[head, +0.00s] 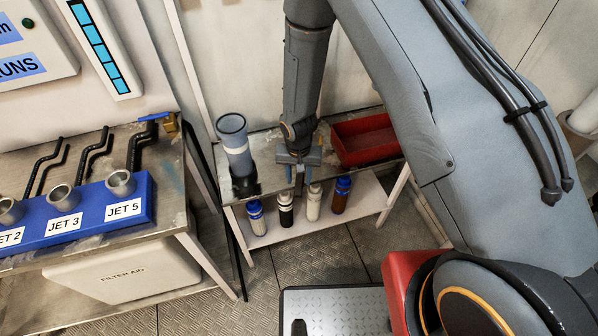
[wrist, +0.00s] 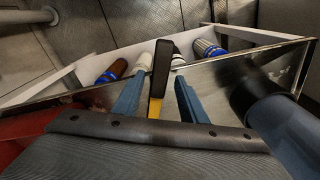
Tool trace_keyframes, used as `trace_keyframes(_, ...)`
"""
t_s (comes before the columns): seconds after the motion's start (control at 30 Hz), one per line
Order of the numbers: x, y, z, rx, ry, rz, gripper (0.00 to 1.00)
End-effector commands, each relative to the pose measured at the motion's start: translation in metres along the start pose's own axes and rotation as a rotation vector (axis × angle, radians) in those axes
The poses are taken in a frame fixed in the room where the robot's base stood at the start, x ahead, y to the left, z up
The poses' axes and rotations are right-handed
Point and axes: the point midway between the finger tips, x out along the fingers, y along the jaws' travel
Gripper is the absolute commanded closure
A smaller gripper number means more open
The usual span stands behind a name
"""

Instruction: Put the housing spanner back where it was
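The housing spanner shows in the wrist view as a handle (wrist: 163,65) with a black grip and a yellow shank. It juts out past the front edge of the small metal bench (head: 267,183). Its other end is hidden behind my gripper's body. In the head view the handle (head: 299,182) is a small dark strip below my gripper (head: 299,168). My gripper points down at the bench, and its two blue fingers (wrist: 159,80) are open on either side of the handle. Gaps show between the handle and the fingers, so no grip is visible.
A grey-blue housing (head: 233,140) in a black base stands at the bench's left, close to my gripper. A red tray (head: 365,140) is at the right. Several bottles (head: 285,208) stand on the white shelf below. A blue jet block (head: 90,215) is further left.

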Motion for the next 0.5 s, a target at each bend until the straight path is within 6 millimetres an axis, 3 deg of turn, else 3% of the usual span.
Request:
trace_keyframes(0.27,-0.027,-0.001,-0.003,0.001,0.003,-0.001,0.61)
trace_keyframes(0.5,-0.065,-0.001,-0.003,0.0,0.004,-0.002,0.61)
